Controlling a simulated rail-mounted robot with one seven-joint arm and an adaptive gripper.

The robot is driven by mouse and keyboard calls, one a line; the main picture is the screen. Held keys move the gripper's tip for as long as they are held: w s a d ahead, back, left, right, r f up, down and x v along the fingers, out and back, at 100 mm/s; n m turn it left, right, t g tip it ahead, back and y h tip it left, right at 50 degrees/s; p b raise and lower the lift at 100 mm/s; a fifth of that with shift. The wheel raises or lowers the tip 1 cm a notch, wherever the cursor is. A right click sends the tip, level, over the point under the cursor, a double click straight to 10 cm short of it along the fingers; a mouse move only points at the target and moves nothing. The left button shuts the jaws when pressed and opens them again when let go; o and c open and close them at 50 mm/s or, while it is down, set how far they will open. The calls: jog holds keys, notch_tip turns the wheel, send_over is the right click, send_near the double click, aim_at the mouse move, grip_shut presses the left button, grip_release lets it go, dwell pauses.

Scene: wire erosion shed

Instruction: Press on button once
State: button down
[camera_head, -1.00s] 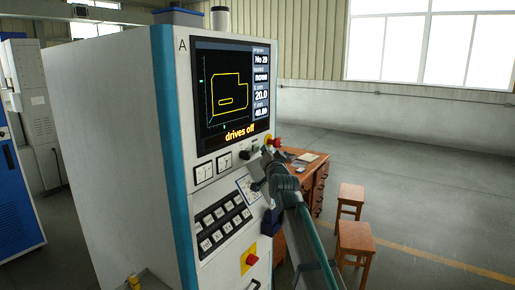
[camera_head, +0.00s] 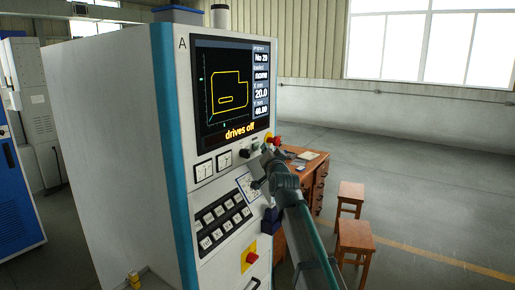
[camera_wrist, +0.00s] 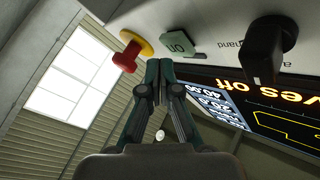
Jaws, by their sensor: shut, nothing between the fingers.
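The on button is a grey-green rectangular key marked "on" (camera_wrist: 177,42), upside down in the wrist view, on the pale control panel. My gripper (camera_wrist: 159,66) is shut and empty, its two dark green fingertips side by side. The tips appear close to the panel, just below and left of the button in the wrist view; I cannot tell whether they touch anything. In the head view my gripper (camera_head: 266,158) is at the panel's right edge below the screen (camera_head: 232,92), which reads "drives off". The on button is too small to make out clearly there.
A red mushroom button on a yellow base (camera_wrist: 128,52) sits beside the on button, and a black rotary knob (camera_wrist: 266,48) on its other side. Lower on the cabinet are a key block (camera_head: 225,222) and another red stop button (camera_head: 251,257). A desk (camera_head: 310,180) stands behind.

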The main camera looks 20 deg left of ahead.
jog(key=shift+a+r+p, duration=0.1)
jog(key=shift+a+p, duration=0.05)
jog(key=shift+p, duration=0.15)
jog(key=shift+a+p, duration=0.3)
jog(key=shift+w+a+p, duration=0.15)
jog(key=shift+a+p, duration=0.2)
jog(key=shift+p, duration=0.25)
dwell(1.0)
jog(key=shift+d+f+b, duration=0.2)
jog(key=shift+b, duration=0.2)
jog(key=shift+d+r+b, duration=0.1)
jog(key=shift+d+b, duration=0.5)
jog(key=shift+b, duration=0.3)
